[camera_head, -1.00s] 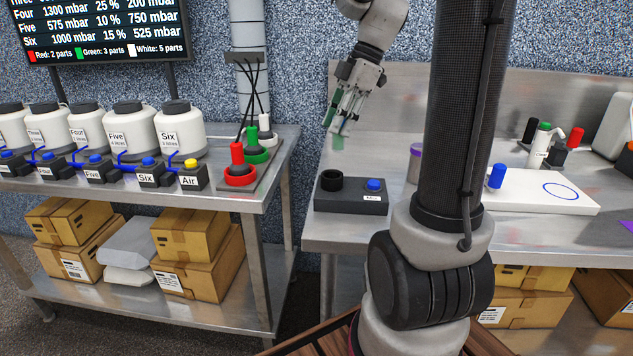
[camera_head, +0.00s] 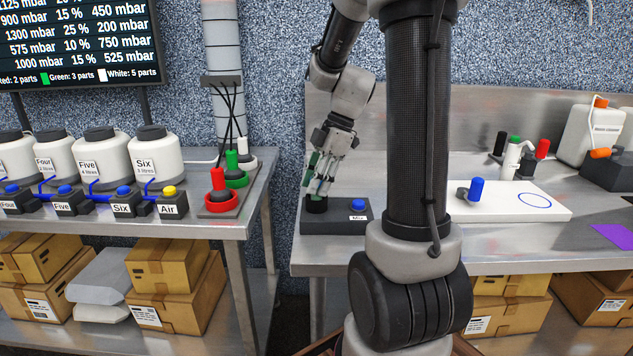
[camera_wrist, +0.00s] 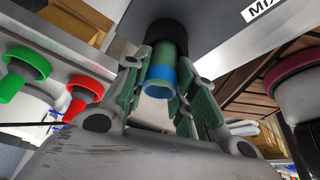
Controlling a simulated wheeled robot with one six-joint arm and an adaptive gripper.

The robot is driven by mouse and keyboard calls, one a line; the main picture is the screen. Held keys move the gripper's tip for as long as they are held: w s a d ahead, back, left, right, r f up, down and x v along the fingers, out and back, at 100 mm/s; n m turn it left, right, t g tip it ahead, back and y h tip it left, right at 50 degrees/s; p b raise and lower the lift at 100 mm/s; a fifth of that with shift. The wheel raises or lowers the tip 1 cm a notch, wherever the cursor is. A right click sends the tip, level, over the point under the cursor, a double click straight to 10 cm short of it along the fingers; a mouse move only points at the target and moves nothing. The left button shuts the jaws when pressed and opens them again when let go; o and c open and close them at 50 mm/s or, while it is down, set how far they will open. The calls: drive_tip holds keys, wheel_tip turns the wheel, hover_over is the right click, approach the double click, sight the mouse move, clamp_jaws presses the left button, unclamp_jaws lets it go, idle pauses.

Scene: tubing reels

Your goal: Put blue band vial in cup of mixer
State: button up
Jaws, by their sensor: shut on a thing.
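The mixer (camera_head: 350,221) is a dark grey box on the right-hand bench, with a black round cup (camera_head: 316,205) at its left and a blue button (camera_head: 357,204) beside it. My gripper (camera_head: 318,188) points down just above the cup. In the wrist view, its green-lined fingers are shut on the blue band vial (camera_wrist: 161,76). The vial is greenish, with a blue band near its end closest to the camera. Its far end meets the black cup (camera_wrist: 168,32) and seems to enter it; how deep is hidden.
A stand with red, green and white knobs (camera_head: 228,186) is on the left bench, past a gap between benches. A white board with a blue knob (camera_head: 510,202) lies right of my arm.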

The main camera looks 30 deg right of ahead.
drive_tip(key=o, duration=1)
drive_tip(key=shift+f, duration=0.1)
drive_tip(key=v, duration=1.2)
drive_tip(key=shift+s+a+f+m+t+h, duration=0.55)
drive_tip(key=shift+s+a+m, duration=0.7)
drive_tip(key=shift+s+m, duration=1.35)
drive_tip(key=shift+s+a+f+m+t+h, duration=0.25)
drive_tip(key=shift+s+a+m+t+h, duration=0.6)
drive_tip(key=shift+s+m, duration=1.75)
drive_tip(key=shift+s+a+f+m+t+h, duration=0.35)
drive_tip(key=shift+s+a+m+h, duration=0.45)
drive_tip(key=shift+s+a+m, duration=1.35)
drive_tip(key=shift+s+d+m, duration=0.4)
drive_tip(key=shift+d+m, duration=0.05)
